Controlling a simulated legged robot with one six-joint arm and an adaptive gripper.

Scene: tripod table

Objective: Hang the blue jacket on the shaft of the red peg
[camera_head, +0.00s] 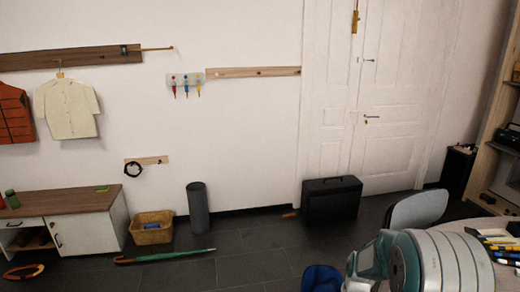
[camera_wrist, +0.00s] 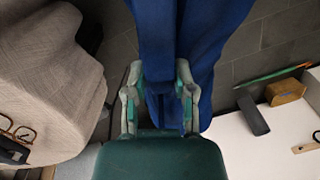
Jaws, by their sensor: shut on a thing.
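The blue jacket (camera_head: 321,279) shows at the bottom edge of the head view, partly cut off beside my arm. In the wrist view the blue jacket (camera_wrist: 215,30) fills the upper middle and hangs beyond the fingers. My gripper (camera_wrist: 158,88) is shut on a narrow blue part of it. My fingertips are not clear in the head view. I cannot make out a red peg for sure. A small red item (camera_head: 173,82) hangs on a pale plate on the wall, beside a blue and a yellow one.
The upper wall rail (camera_head: 75,58) bears an orange garment (camera_head: 15,115) and a cream shirt (camera_head: 67,108). The middle wall rail (camera_head: 240,72) looks mostly bare. A black case (camera_head: 331,199), a grey cylinder (camera_head: 198,208) and a basket (camera_head: 152,228) stand on the floor. A chair (camera_head: 418,208) is at right.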

